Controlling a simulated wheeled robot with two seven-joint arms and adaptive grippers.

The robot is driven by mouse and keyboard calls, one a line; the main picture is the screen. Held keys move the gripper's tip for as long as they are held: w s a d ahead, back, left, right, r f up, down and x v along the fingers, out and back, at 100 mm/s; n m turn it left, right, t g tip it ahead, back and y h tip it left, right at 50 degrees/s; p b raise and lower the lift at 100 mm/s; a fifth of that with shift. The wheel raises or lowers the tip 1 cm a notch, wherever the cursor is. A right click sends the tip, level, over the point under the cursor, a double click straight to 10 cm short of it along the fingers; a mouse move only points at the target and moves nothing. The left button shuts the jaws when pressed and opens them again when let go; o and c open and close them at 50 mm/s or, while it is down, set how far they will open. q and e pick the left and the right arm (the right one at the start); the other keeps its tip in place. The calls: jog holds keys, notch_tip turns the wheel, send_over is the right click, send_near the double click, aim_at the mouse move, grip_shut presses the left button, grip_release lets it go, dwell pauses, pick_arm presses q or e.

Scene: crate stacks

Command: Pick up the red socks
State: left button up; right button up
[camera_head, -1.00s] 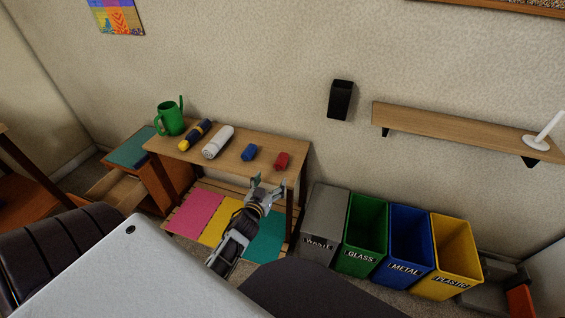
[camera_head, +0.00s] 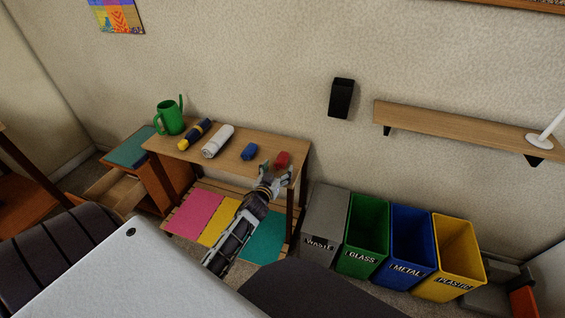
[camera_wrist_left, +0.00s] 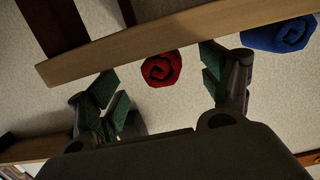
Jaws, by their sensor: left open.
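The rolled red socks (camera_head: 282,159) lie near the right end of the wooden table (camera_head: 185,154). In the left wrist view the red socks (camera_wrist_left: 161,70) show as a spiral roll between the two fingers. My left gripper (camera_head: 276,172) is open and empty at the table's front edge, just short of the socks. The left wrist view shows the gripper (camera_wrist_left: 163,95) with its fingers apart and the table edge (camera_wrist_left: 150,40) across the picture. I cannot tell whether a finger touches the socks. My right gripper is not in view.
Blue rolled socks (camera_head: 249,152) lie left of the red ones and also show in the wrist view (camera_wrist_left: 278,36). A white roll (camera_head: 217,141), a dark and yellow roll (camera_head: 195,134) and a green watering can (camera_head: 170,117) stand further left. Bins, including a grey one (camera_head: 322,215), stand right.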

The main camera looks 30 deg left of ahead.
aim_at(279, 165)
pick_arm(q)
jog(key=shift+w+a+f, duration=0.1)
jog(key=shift+w+a, duration=0.05)
jog(key=shift+w, duration=0.25)
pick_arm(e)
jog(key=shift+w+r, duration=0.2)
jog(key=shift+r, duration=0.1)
pick_arm(q)
jog(key=shift+w, duration=0.15)
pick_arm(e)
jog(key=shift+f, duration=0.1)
pick_arm(q)
jog(key=shift+w+a, duration=0.15)
jog(key=shift+w, duration=0.4)
jog(key=shift+b+x, duration=0.5)
jog(key=shift+x, duration=0.6)
jog(key=shift+w+a+r, duration=0.15)
jog(key=shift+w+r, duration=0.05)
jog(key=shift+w, duration=0.6)
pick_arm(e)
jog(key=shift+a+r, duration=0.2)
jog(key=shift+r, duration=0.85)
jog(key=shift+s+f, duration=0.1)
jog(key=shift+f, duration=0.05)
